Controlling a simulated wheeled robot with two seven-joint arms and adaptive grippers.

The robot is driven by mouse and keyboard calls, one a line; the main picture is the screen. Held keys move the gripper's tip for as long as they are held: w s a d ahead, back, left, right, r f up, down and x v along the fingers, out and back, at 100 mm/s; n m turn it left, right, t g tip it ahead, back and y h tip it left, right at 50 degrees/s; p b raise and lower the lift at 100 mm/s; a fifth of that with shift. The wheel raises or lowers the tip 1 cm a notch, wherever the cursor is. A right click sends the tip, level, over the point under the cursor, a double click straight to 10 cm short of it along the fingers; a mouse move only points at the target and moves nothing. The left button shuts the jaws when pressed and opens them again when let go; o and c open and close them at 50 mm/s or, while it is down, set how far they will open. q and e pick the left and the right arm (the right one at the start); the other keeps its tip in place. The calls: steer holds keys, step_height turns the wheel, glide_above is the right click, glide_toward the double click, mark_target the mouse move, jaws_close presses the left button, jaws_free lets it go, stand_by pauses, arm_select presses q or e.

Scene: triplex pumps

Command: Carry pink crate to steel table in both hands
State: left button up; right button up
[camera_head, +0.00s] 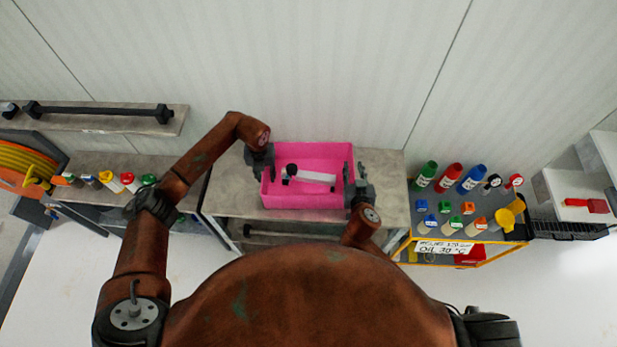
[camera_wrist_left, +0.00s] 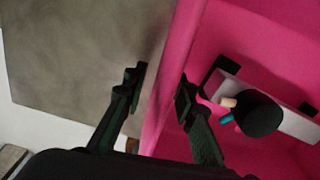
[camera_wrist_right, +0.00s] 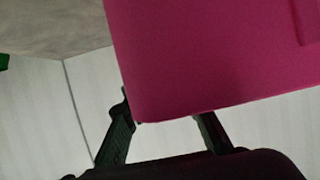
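The pink crate (camera_head: 305,200) stands on a grey-topped table (camera_head: 390,165) against the wall. It holds a pale bar with dark fittings (camera_head: 315,177). My left gripper (camera_head: 262,162) is at the crate's left side. In the left wrist view, its open fingers (camera_wrist_left: 162,88) straddle the crate's wall (camera_wrist_left: 172,75), one outside and one inside, with gaps visible. My right gripper (camera_head: 355,178) is at the crate's right side. In the right wrist view, its fingers (camera_wrist_right: 163,115) are spread beside the crate (camera_wrist_right: 210,60), which hides the tip of one finger. I cannot tell which surface is the steel table.
At right, a yellow-framed cart (camera_head: 405,250) carries several coloured bottles. At left, a lower bench (camera_head: 125,165) holds small bottles, below a shelf (camera_head: 85,122) with a dark bar. An orange hose reel (camera_head: 25,165) is at far left. Another dark bar (camera_head: 290,233) lies below the crate's table top.

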arm_select(q)
jaws_close()
arm_select(e)
jaws_close()
